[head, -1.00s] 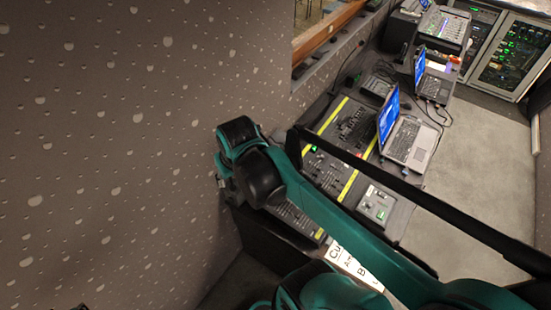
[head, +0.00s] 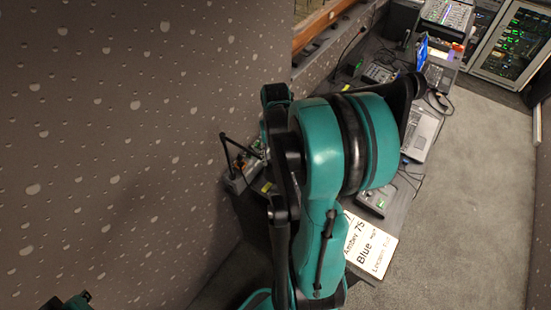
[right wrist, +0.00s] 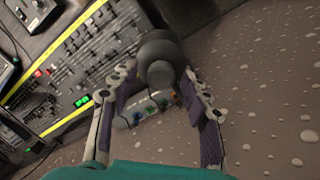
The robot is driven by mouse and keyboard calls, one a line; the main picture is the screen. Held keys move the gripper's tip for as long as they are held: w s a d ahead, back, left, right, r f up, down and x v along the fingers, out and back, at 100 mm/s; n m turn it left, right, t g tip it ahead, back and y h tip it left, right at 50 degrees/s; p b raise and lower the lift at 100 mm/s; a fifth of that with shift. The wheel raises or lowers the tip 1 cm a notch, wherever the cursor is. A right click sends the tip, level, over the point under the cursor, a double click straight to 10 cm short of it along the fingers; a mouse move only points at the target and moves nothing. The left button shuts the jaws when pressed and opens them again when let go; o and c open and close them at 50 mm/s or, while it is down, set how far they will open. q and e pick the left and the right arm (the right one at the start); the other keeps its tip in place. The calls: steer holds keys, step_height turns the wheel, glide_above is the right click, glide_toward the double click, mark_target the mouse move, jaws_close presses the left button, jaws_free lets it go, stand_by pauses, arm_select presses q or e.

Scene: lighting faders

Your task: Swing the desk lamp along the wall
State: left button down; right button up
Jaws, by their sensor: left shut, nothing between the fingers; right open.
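The desk lamp shows in the right wrist view as a dark, rounded head (right wrist: 160,52). In the head view a thin black bent rod (head: 228,150) near the wall looks like part of it. My right gripper (right wrist: 157,78) is open, its two fingers apart on either side of the lamp head's lower end; I cannot tell whether they touch it. In the head view my right arm hides most of that gripper. My left gripper (head: 72,301) is shut and empty at the bottom left edge, mostly cut off, far from the lamp.
A small strip with coloured knobs (right wrist: 150,107) lies behind the fingers. The speckled wall (head: 110,150) fills the left. Carpet (head: 480,190) is clear at right.

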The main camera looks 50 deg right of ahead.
steer(key=shift+f, duration=0.6)
steer(key=shift+c, duration=0.3)
jaws_close()
steer(key=shift+a, duration=0.15)
